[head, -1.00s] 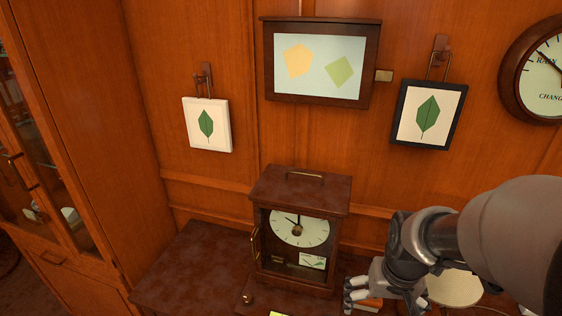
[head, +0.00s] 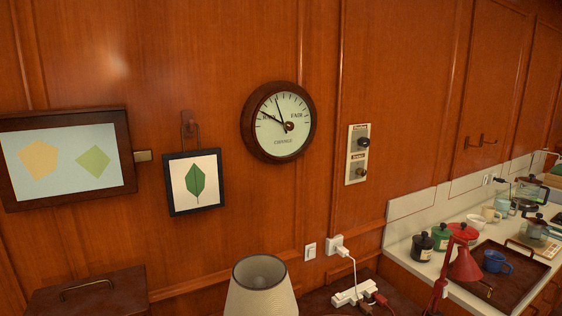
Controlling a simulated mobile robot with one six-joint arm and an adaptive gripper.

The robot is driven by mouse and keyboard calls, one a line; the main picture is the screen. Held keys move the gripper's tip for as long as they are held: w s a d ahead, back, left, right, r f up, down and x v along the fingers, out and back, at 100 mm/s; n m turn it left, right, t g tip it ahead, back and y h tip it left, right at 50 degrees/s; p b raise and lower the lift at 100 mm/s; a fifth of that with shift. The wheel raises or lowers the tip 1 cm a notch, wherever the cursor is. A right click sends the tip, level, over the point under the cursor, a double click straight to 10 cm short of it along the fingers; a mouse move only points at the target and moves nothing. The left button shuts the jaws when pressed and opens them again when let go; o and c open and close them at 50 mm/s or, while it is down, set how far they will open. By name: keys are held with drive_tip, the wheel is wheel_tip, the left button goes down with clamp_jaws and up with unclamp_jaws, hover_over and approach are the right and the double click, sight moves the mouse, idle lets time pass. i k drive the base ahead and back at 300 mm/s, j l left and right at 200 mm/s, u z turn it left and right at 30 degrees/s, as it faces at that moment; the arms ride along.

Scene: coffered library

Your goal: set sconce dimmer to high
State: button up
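A pale wall panel (head: 352,176) with two knobs is mounted on the wood wall right of the round dial. A white rocker switch (head: 310,251) is lower on the wall. No sconce is clearly in view. My gripper is not in view.
A lamp shade (head: 262,287) stands below, with a white power strip (head: 354,292) and a plugged-in outlet (head: 335,245) beside it. The wall around the panel is clear.

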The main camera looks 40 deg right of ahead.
sight(362, 172)
drive_tip(key=z, duration=1.85)
